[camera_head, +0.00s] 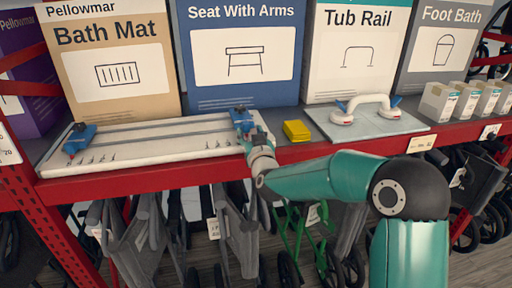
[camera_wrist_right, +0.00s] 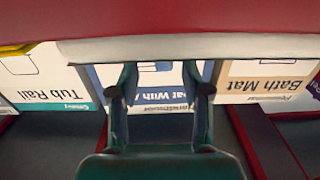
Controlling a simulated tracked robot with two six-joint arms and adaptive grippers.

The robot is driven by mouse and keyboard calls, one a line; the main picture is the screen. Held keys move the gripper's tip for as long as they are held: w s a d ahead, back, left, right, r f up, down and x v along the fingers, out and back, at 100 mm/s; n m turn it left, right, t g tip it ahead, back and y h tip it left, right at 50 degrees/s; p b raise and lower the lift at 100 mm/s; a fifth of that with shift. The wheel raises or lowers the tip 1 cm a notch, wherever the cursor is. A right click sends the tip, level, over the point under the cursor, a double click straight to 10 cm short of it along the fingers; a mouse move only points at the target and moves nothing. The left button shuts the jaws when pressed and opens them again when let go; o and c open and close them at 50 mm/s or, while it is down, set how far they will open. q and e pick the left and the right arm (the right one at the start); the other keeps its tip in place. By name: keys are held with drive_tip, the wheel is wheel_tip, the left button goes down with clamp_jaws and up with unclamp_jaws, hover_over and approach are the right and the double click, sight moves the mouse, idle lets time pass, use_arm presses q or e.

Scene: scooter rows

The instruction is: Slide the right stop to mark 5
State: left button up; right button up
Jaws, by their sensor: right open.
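A white board (camera_head: 150,143) with two grey rails and printed tick marks lies at the left of the shelf. The left blue stop (camera_head: 80,137) sits near its left end. The right blue stop (camera_head: 241,119) sits near its right end. The mark numbers are too small to read. My right gripper (camera_head: 257,138) is at the board's front right, just in front of the right stop. Whether they touch I cannot tell. In the right wrist view the gripper's fingers (camera_wrist_right: 160,92) are spread apart with nothing clearly between them. My left gripper is not in view.
A yellow block (camera_head: 296,131) lies right of the board. A white tub rail (camera_head: 366,107) stands on a glassy panel beyond it, with small boxes (camera_head: 438,101) farther right. Large product boxes (camera_head: 240,55) stand behind. The red shelf edge (camera_head: 130,185) runs along the front.

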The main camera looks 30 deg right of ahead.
drive_tip(key=v, duration=0.8)
drive_tip(key=shift+s, duration=0.15)
